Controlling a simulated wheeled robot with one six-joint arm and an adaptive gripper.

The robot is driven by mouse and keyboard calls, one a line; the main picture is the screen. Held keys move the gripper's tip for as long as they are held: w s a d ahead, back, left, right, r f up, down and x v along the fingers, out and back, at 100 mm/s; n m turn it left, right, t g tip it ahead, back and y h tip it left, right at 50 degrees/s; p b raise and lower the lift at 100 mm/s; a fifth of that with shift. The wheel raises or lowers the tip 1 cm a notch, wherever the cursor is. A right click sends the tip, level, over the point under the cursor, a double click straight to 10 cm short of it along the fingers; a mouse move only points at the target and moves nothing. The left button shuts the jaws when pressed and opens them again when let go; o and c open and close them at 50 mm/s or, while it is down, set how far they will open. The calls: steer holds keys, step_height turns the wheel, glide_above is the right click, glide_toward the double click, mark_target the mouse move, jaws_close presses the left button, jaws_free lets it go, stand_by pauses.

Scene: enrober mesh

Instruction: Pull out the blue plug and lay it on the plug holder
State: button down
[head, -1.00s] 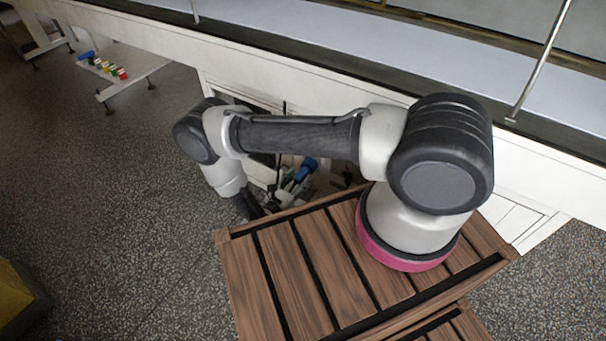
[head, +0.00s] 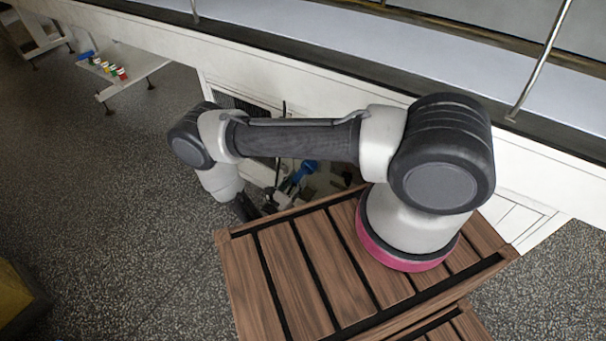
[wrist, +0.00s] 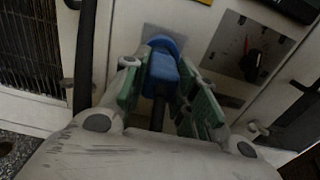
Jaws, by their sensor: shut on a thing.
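The blue plug (wrist: 163,68) is in the middle of the wrist view, with a dark cable running from it toward me. My gripper (wrist: 160,85) has its green-padded fingers shut on the plug, one on each side. The plug's far end is close to a grey plate on the white panel; I cannot tell whether it is seated or apart. In the head view the blue plug (head: 304,171) shows below my forearm, and my gripper (head: 290,188) is partly hidden there. I cannot identify the plug holder with certainty.
A low white stand (head: 135,74) with several coloured pieces is at the upper left. A panel with a dial (wrist: 247,55) is right of the plug. A thick black hose (wrist: 86,55) and a vent grille (wrist: 30,50) are left. Open floor (head: 110,200) lies left.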

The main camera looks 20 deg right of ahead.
steer(key=shift+v, duration=2.35)
steer(key=w+d+f, duration=0.1)
steer(key=d+f, duration=0.1)
steer(key=f, duration=0.4)
steer(key=w+d+f, duration=0.2)
steer(key=f, duration=0.5)
steer(key=shift+w+d, duration=0.1)
